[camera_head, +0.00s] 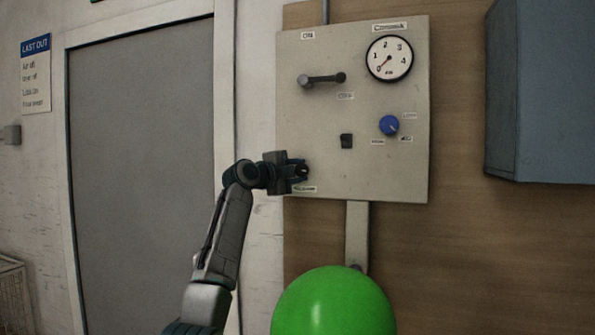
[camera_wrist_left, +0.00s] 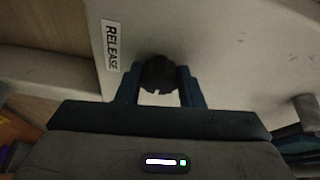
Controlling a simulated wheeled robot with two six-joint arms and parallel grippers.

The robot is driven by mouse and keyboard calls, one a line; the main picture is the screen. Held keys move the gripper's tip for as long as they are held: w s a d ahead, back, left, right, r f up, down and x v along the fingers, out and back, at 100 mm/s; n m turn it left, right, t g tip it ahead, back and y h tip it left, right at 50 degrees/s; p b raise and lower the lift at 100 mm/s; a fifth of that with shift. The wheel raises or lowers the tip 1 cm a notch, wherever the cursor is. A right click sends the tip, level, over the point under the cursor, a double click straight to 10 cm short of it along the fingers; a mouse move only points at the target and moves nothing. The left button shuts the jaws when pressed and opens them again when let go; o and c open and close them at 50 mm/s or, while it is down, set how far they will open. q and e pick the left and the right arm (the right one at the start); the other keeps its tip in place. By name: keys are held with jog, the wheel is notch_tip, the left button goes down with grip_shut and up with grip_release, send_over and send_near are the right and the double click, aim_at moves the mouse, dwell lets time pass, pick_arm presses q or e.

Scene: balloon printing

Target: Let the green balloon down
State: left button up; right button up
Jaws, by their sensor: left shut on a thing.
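The green balloon (camera_head: 335,304) is round and inflated at the bottom of the head view, below the grey control panel (camera_head: 300,230). Its lower part is cut off by the frame edge. The point I gave for the panel is off, and its bare face (camera_head: 310,130) is higher up. My left gripper (camera_head: 303,171) is at the panel's lower left, with its fingers on either side of a dark round knob (camera_wrist_left: 158,74), shut on it. A RELEASE label (camera_wrist_left: 111,46) is beside the knob in the left wrist view. My right gripper is in neither view.
The panel carries a lever (camera_head: 322,79), a round gauge (camera_head: 389,58) with its needle near 0, a blue knob (camera_head: 389,125) and a small black switch (camera_head: 346,141). A blue-grey cabinet (camera_head: 545,95) is at the right. A grey door (camera_head: 140,170) is at the left.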

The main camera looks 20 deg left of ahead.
pick_arm(q)
jog(key=shift+f, duration=0.25)
jog(key=o, duration=0.8)
jog(key=shift+o, duration=1)
jog(key=shift+r, duration=0.15)
jog(key=b+v, duration=0.5)
jog(key=v, duration=0.6)
jog(key=shift+d, duration=0.1)
